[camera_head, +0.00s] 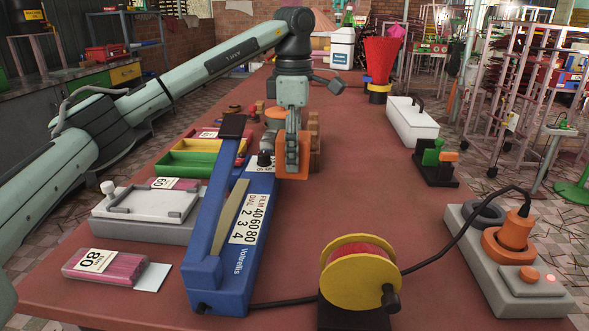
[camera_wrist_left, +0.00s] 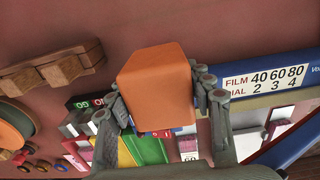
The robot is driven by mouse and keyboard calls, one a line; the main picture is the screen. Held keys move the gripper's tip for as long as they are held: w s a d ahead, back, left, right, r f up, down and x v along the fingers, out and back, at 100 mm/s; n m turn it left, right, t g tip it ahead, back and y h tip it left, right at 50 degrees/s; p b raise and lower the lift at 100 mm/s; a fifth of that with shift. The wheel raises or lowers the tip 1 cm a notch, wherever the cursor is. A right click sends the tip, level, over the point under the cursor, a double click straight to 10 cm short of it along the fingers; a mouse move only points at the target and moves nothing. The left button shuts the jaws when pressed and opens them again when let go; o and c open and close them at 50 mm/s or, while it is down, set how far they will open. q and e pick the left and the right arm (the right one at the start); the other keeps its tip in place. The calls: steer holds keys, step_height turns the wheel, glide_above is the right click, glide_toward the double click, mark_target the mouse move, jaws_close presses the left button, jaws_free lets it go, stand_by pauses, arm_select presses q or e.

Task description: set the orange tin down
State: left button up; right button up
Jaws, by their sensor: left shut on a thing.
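The orange tin (camera_wrist_left: 155,80) is a plain box with a slightly rounded edge, held between the fingers of my left gripper (camera_wrist_left: 160,100) in the left wrist view. In the head view, my left gripper (camera_head: 292,155) points down behind the blue sealer, and the orange tin (camera_head: 305,157) shows around its fingers. The tin is just right of the blue sealer's far end. I cannot tell whether its underside touches the red-brown table (camera_head: 350,205). My right gripper is out of view.
The blue film sealer (camera_head: 258,220) stands close beside the tin. Wooden blocks (camera_head: 315,128) and an orange round thing (camera_head: 275,116) lie behind it. Yellow and green trays (camera_head: 190,163) are at left, a yellow-flanged reel (camera_head: 358,275) in front. The table's middle right is clear.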

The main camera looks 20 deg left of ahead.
arm_select(q)
steer(key=shift+s+f, duration=0.1)
steer(key=shift+f, duration=0.7)
jaws_close()
step_height(320, 180, down, 3)
steer(key=shift+f, duration=0.25)
steer(key=o, duration=1.3)
jaws_free()
steer(key=shift+a, duration=0.1)
steer(key=shift+o, duration=1.1)
steer(key=shift+r, duration=0.2)
steer(key=shift+o, duration=0.2)
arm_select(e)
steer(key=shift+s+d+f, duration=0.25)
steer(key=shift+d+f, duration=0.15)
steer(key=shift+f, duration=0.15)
arm_select(q)
steer(key=shift+r, duration=0.15)
